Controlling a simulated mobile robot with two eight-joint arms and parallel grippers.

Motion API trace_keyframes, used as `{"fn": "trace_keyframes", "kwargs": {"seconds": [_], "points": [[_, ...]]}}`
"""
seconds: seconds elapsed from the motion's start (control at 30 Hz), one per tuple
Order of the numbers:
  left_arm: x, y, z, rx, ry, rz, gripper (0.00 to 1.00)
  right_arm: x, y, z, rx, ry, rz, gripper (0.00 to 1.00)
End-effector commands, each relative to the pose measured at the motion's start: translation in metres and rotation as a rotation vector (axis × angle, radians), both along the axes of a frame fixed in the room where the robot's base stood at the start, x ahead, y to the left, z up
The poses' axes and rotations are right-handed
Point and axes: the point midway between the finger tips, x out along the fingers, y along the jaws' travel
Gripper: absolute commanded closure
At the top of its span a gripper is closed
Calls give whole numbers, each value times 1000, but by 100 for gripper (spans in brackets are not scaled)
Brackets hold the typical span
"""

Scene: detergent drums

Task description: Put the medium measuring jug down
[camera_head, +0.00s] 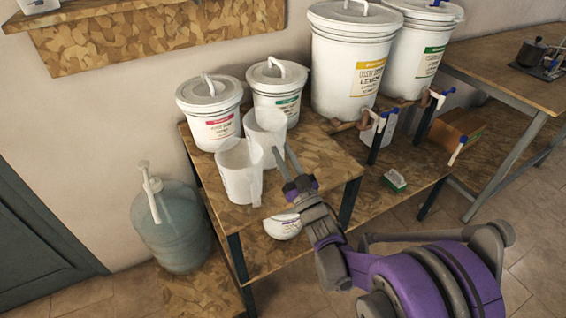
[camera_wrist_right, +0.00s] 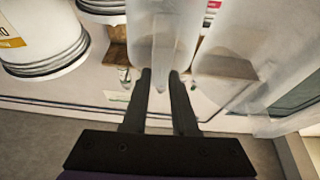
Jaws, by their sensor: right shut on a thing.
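Two translucent white measuring jugs are at the left table. The rear one, which I take as the medium measuring jug (camera_head: 264,128), is held by my right gripper (camera_head: 285,153). In the right wrist view, this jug (camera_wrist_right: 163,35) is at the tips of my right gripper's fingers (camera_wrist_right: 164,80), which are shut on it, seemingly at its handle. I cannot tell whether its base touches the table. The other jug (camera_head: 237,172) stands upright in front and to the left, its handle towards the right; it also shows in the right wrist view (camera_wrist_right: 235,60). My left gripper is not in view.
Two small lidded drums (camera_head: 210,115) (camera_head: 275,92) stand behind the jugs. Two large drums (camera_head: 346,65) (camera_head: 420,50) with taps stand further right. A blue-tinted container (camera_head: 172,228) with a pump stands at left.

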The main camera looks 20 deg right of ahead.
Motion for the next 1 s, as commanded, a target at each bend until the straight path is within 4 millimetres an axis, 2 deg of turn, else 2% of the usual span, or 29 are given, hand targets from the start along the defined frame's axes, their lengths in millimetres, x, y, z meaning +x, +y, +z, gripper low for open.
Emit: {"fn": "trace_keyframes", "kwargs": {"seconds": [0.03, 0.13, 0.57, 0.6, 0.73, 1.0], "points": [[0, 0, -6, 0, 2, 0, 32, 1, 0, -12, 0, 1, 0, 100], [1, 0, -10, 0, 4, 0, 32, 0, 0, -24, 0, 0, 0, 100], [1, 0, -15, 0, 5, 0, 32, 0, 0, -29, 0, 0, 0, 100], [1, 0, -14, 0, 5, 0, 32, 0, 0, -29, 0, 0, 0, 68], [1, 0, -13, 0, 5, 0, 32, 0, 0, -28, 0, 0, 0, 45], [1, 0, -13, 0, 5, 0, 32, 0, 0, -28, 0, 0, 0, 43]]}}
